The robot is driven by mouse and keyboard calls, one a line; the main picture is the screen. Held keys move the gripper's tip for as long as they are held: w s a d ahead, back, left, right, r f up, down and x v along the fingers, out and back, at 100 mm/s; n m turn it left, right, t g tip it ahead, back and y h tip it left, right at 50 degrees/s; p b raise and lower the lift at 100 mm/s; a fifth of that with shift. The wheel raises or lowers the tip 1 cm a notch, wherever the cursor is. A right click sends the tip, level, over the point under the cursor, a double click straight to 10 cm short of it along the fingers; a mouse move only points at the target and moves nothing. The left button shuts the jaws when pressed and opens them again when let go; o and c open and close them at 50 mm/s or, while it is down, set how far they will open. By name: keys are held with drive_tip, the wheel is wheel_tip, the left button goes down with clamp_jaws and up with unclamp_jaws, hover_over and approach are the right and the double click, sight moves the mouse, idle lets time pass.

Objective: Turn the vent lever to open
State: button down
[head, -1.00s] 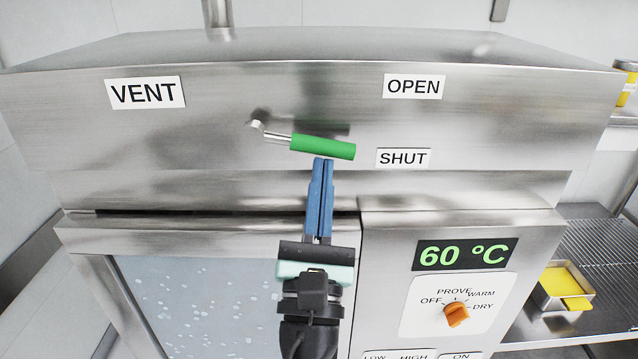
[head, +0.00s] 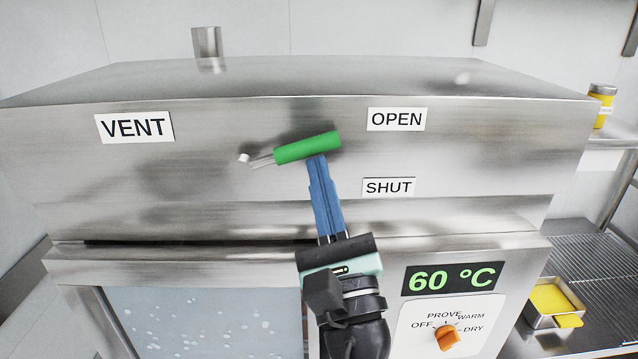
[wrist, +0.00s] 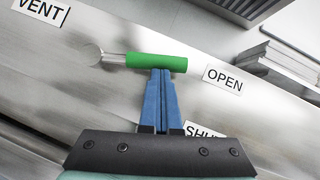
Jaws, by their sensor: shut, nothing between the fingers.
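The vent lever has a green grip (head: 308,147) on a short metal arm, with its pivot (head: 245,158) at the left. In the head view it tilts up to the right, its free end between the OPEN label (head: 397,119) and the SHUT label (head: 388,187), somewhat nearer OPEN in height. My gripper (head: 318,160) is shut and empty, its blue fingertips at the underside of the green grip, seemingly touching it. In the wrist view the green grip (wrist: 157,63) lies across the fingertips (wrist: 161,72).
The VENT label (head: 135,128) is left of the lever on the steel front panel. Below right are a 60 °C display (head: 453,279) and an orange knob (head: 447,337). A shelf with a yellow-filled tray (head: 553,300) stands at the right. The panel around the lever is clear.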

drive_tip(key=shift+r, duration=0.45)
drive_tip(key=shift+f, duration=0.1)
